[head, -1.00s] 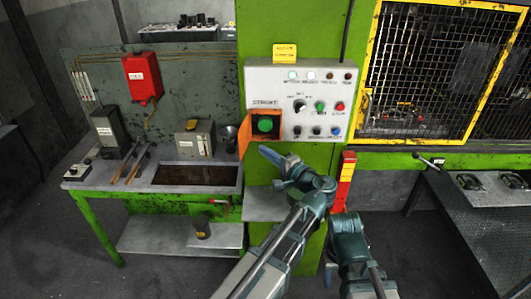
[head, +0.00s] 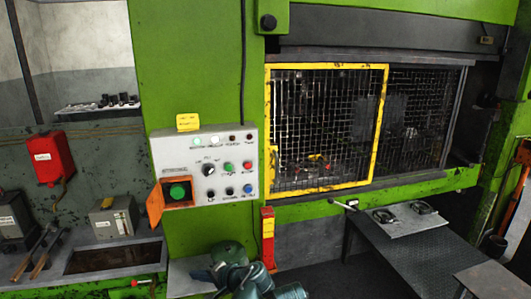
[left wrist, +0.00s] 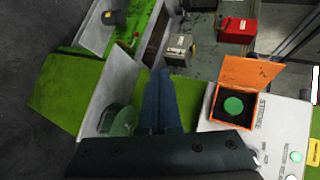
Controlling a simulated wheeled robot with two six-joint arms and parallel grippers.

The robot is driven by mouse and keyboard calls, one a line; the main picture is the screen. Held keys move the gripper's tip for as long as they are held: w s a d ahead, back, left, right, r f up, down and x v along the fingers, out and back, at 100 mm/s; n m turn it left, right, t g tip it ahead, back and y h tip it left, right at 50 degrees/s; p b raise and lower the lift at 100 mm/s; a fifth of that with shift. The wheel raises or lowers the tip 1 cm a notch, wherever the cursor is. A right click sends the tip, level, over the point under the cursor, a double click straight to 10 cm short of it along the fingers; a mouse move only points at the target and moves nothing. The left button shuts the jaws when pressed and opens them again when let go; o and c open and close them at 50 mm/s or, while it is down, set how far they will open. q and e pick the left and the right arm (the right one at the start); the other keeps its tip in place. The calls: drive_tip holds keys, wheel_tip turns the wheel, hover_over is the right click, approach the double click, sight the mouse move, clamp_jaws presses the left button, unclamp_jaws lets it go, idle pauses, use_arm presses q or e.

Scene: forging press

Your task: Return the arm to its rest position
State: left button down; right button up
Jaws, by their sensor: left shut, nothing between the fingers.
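My left gripper (left wrist: 158,98) is shut and empty in the left wrist view, its dark blue fingers together. Beside them is the green button (left wrist: 233,106) in its open orange guard (left wrist: 252,72); the fingers are apart from it. In the head view my left arm shows at the bottom edge, below the control panel (head: 232,152). The fingers (head: 200,276) are small there, and the rest of the arm is cut off. The green button (head: 177,191) shows on the panel's lower left. Part of my other arm shows at the bottom; its gripper is not visible.
The yellow mesh guard (head: 378,130) of the press is at the centre right. A red and yellow post (head: 267,236) stands right of my arm. A dark metal table (head: 385,258) is at the right.

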use_arm(q)
drive_tip(key=s+d+f+g+h+b, duration=0.4)
drive_tip(key=s+d+f+h, duration=0.6)
drive_tip(key=s+d+f, duration=0.5)
wheel_tip(320, 180, down, 3)
drive_tip(key=shift+f+n+g+b, duration=0.15)
drive_tip(key=shift+n+g+b, duration=0.25)
drive_tip(key=shift+g, duration=0.7)
